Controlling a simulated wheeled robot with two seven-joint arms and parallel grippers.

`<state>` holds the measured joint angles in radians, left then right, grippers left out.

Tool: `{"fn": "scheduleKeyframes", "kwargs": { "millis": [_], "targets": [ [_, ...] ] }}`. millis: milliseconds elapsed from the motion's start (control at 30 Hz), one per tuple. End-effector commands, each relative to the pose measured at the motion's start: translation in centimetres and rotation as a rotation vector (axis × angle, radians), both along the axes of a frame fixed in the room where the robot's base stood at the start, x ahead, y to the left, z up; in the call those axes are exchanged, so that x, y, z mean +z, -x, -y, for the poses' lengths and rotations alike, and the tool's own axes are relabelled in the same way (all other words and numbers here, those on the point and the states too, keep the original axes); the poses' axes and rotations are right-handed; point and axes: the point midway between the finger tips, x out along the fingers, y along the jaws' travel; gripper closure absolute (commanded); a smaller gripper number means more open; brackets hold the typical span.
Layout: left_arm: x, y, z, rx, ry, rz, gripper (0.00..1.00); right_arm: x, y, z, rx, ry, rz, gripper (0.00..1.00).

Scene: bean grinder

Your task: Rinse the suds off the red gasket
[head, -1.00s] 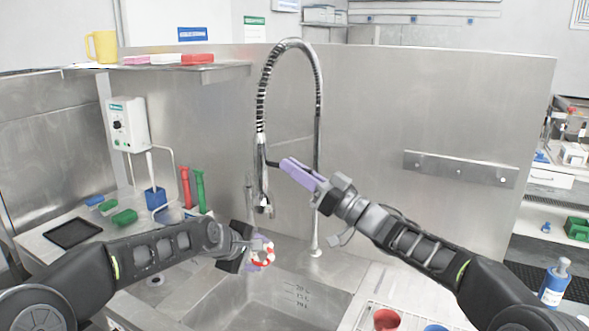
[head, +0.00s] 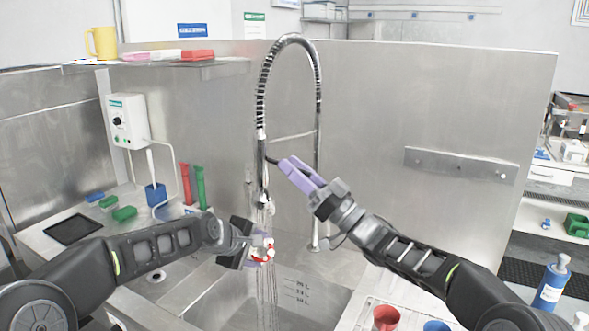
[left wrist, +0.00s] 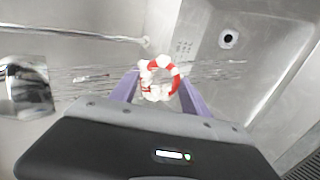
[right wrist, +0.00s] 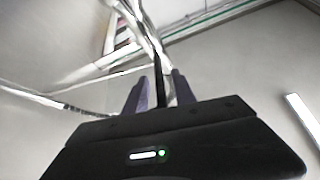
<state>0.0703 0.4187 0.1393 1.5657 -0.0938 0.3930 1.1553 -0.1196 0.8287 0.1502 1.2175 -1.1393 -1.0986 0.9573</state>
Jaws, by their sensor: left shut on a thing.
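The red gasket (head: 262,256), a ring with white suds over much of it, is held at the tips of my left gripper (head: 258,250) above the sink. In the left wrist view the gasket (left wrist: 174,82) shows red at its upper right and suds on its left. Water runs from the spray head (head: 262,185) and overlaps the gasket in view; I cannot tell how fully it strikes it. My right gripper (head: 292,170) is at the spray head, its fingers apart on either side of the dark lever (right wrist: 158,85), with visible gaps.
The steel sink (head: 290,292) lies below, and its drain (left wrist: 228,38) is open to view. The curved hose (head: 290,42) rises behind. A black tray (head: 72,230), green and blue blocks and a blue brush holder (head: 155,194) stand left. A red cup (head: 386,317) stands front right.

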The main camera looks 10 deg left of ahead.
Motion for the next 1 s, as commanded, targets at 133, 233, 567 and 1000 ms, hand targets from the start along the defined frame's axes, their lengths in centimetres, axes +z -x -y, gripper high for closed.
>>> {"fn": "scheduleKeyframes", "kwargs": {
  "millis": [133, 233, 567, 1000],
  "targets": [
    [0.0, 0.0, 0.0, 0.0, 0.0, 0.0, 0.9, 0.0, 0.0, 0.0, 0.0, 0.001, 0.0, 0.67],
    [0.0, 0.0, 0.0, 0.0, 0.0, 0.0, 0.9, 0.0, 0.0, 0.0, 0.0, 0.001, 0.0, 0.67],
    [0.0, 0.0, 0.0, 0.0, 0.0, 0.0, 0.9, -1.6, 1.1, 2.3, -0.002, 0.001, -0.003, 0.67],
    [0.0, 0.0, 0.0, 0.0, 0.0, 0.0, 0.9, -5.7, 4.2, 8.5, -0.001, 0.001, -0.001, 0.67]
  ]
}}
